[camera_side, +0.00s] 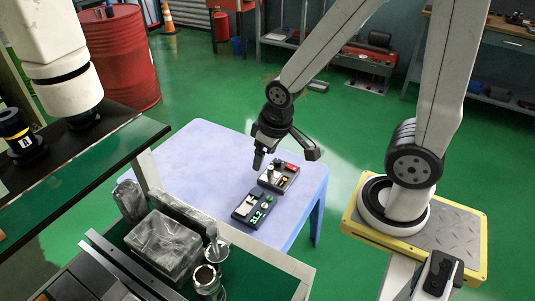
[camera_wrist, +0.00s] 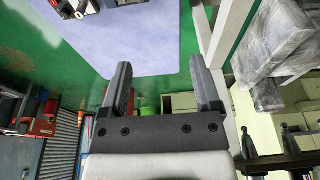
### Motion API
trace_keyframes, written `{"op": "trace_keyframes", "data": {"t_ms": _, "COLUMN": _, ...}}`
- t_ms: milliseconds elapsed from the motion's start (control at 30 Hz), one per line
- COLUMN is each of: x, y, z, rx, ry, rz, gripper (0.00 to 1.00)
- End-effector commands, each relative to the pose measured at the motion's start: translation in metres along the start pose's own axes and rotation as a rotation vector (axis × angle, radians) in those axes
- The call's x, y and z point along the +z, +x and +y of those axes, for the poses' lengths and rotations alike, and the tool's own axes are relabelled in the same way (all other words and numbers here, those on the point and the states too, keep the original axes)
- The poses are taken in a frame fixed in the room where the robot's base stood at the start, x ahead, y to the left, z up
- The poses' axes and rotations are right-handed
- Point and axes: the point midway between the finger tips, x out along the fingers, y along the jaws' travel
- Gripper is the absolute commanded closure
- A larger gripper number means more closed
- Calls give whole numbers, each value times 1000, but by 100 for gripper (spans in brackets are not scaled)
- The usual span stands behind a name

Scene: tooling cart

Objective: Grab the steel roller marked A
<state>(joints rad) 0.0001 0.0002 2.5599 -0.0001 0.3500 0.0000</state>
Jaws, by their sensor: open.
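Two shiny metal cylinders stand in the green-lined cart tray at the bottom of the side view, one in front (camera_side: 207,281) and one just behind it (camera_side: 216,251). They look like steel rollers, but no letter A is readable on either. My gripper (camera_side: 285,158) hangs over the pale blue table, up and to the right of the cylinders and well apart from them. In the wrist view my gripper (camera_wrist: 160,62) has its two fingers spread with nothing between them. I cannot make out a roller in the wrist view.
Two dark control boxes (camera_side: 279,177) (camera_side: 250,208) lie on the blue table (camera_side: 190,160) below my gripper. Wrapped grey blocks (camera_side: 163,245) stand beside the cylinders in the cart. A dark shelf (camera_side: 85,150) overhangs at left. The table's left part is clear.

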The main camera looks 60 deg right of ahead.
Motion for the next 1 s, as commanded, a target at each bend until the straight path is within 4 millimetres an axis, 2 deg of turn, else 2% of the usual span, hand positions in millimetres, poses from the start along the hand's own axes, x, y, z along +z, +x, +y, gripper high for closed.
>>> {"op": "trace_keyframes", "data": {"t_ms": 267, "x": -1, "y": 2, "z": 2, "rx": -2, "ry": 21, "rz": -8, "gripper": 19}}
{"op": "trace_keyframes", "data": {"t_ms": 467, "x": -7, "y": 12, "z": 10, "rx": -18, "ry": 140, "rz": -61, "gripper": 19}}
{"op": "trace_keyframes", "data": {"t_ms": 667, "x": -17, "y": 34, "z": 26, "rx": -60, "ry": 372, "rz": -156, "gripper": 19}}
{"op": "trace_keyframes", "data": {"t_ms": 1000, "x": -35, "y": 84, "z": 59, "rx": -180, "ry": 834, "rz": -318, "gripper": 19}}
